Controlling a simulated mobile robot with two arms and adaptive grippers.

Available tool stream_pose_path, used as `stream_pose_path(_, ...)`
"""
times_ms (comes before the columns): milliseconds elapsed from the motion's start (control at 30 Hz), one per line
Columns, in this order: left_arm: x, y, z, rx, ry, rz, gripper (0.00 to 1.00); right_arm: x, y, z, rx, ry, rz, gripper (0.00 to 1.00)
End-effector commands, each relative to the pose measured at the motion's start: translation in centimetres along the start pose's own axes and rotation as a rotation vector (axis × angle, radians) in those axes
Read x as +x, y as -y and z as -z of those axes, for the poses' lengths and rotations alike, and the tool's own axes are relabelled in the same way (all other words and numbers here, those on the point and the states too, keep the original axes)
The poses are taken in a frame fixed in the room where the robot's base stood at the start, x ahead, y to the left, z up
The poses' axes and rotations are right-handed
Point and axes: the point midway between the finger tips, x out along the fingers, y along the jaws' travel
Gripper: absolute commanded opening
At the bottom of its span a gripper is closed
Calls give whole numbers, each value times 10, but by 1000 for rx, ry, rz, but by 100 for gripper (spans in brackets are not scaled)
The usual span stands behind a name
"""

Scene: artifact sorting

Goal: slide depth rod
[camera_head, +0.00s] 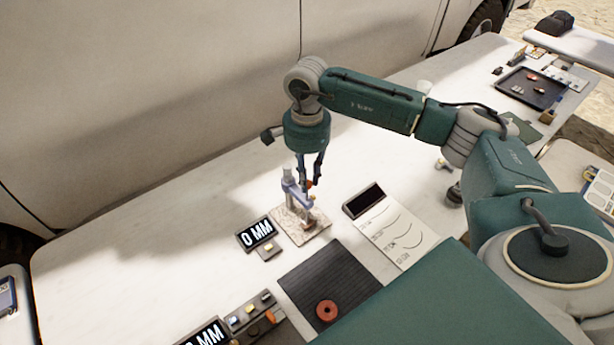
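A small blue-grey depth gauge (289,184) with an upright post stands on a speckled stone-like slab (287,230) near the middle of the table. The thin rod cannot be made out clearly at this size. My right gripper (310,184) points down at the gauge's upper right side. Its dark fingers have a visible gap between them, with a small orange spot near the tips. I cannot tell whether a finger touches the gauge. A display (257,232) reading "0 MM" lies left of the slab. My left gripper is not in view.
A black ribbed mat (330,270) with a red ring (326,310) lies in front of the slab. A sheet with drawn curves (398,235) and a dark-screened box (363,199) are to the right. A tray of small pieces (252,315) sits lower left. The left tabletop is clear.

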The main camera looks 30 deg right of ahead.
Motion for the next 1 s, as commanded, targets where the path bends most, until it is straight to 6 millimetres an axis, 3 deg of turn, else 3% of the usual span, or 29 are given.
stream_pose_path(67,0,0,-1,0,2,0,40,0,0,0,0,0,1,0)
stream_pose_path(300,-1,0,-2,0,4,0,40,-4,1,0,0,0,2,0)
stream_pose_path(567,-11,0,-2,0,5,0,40,-39,1,0,0,0,4,0)
stream_pose_path(833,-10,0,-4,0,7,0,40,-39,0,0,0,0,2,0)
stream_pose_path(867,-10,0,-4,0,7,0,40,-39,0,0,0,0,1,25)
stream_pose_path(900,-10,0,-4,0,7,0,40,-39,0,0,0,0,1,33)
stream_pose_path(933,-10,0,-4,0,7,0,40,-39,0,0,0,0,1,39)
stream_pose_path(1000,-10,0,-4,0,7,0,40,-38,0,0,0,0,1,39)
